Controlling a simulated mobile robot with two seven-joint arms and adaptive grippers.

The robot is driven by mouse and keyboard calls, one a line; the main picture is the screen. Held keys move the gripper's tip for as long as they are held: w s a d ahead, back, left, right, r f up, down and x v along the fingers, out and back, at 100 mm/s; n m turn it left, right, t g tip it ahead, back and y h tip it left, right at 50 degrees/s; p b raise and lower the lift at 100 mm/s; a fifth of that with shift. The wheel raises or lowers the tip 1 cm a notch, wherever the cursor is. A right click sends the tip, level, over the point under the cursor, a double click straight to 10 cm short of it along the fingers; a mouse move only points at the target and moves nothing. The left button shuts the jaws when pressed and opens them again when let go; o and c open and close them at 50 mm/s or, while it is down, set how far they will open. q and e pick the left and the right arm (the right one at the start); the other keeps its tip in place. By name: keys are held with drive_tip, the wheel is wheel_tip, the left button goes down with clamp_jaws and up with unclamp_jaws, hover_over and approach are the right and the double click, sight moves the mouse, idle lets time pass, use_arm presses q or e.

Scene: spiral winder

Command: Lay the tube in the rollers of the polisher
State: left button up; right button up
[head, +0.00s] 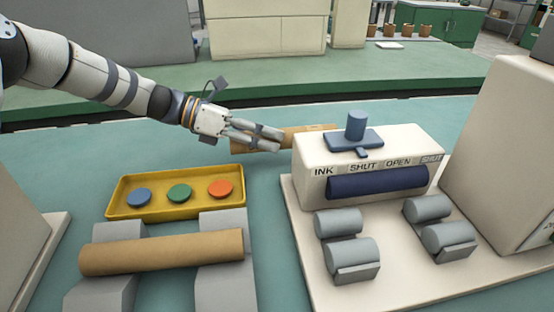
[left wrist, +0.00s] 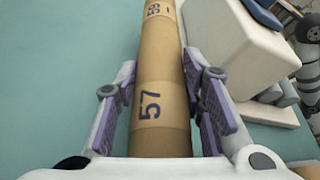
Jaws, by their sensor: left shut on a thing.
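My left gripper (head: 258,138) reaches in from the left and is shut on a brown cardboard tube (head: 305,133). The tube lies roughly left to right behind the cream machine, which hides part of it. In the left wrist view the same tube (left wrist: 160,105) runs between the finger pads and shows a printed "57" and another number farther up. Grey rollers (head: 352,257) stand in two pairs on the cream plate in front of the machine marked INK, SHUT and OPEN. I cannot tell from its markings whether this is the polisher. My right gripper is not in view.
A second brown tube (head: 165,252) lies across grey blocks (head: 225,285) at the front left. Behind it is a yellow tray (head: 120,207) with blue, green and orange discs. The cream machine (head: 310,188) has a blue roller and handle. A tall cream housing (head: 505,140) stands right.

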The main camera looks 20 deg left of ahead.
use_arm(q)
wheel_tip(320, 180, down, 4)
drive_tip(key=shift+b, duration=0.3)
drive_tip(key=shift+r, duration=0.15)
drive_tip(key=o, duration=0.9)
drive_tip(key=shift+c, duration=0.2)
